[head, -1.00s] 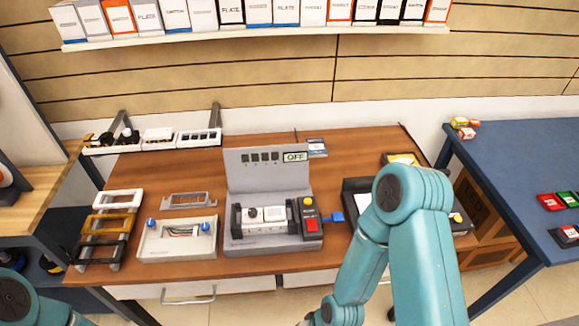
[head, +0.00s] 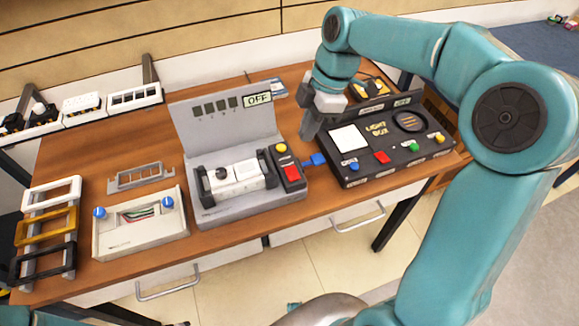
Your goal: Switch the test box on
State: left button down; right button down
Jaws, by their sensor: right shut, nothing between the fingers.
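The grey test box (head: 198,115) stands on the wooden table, with an upright back panel and a small display (head: 257,99) reading OFF. A white module (head: 236,175) with a round black part sits in its cradle. On its right side is a dark control strip (head: 287,168) with a yellow button (head: 281,148) and a red switch (head: 292,174). My right gripper (head: 310,134) is shut and empty, pointing down just right of and above the control strip, apart from it. At the bottom left only a piece of my left arm shows; the left gripper is not in view.
A black light box (head: 385,150) with coloured buttons stands right of the test box, a blue connector (head: 315,159) between them. At left are a white case (head: 135,226) with blue knobs, a grey frame (head: 138,177) and a rack of coloured frames (head: 48,222).

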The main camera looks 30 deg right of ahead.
jog(key=r, duration=0.2)
send_near(294, 178)
jog(key=x, duration=0.5)
jog(key=shift+a+f, duration=0.25)
jog(key=shift+f, duration=0.5)
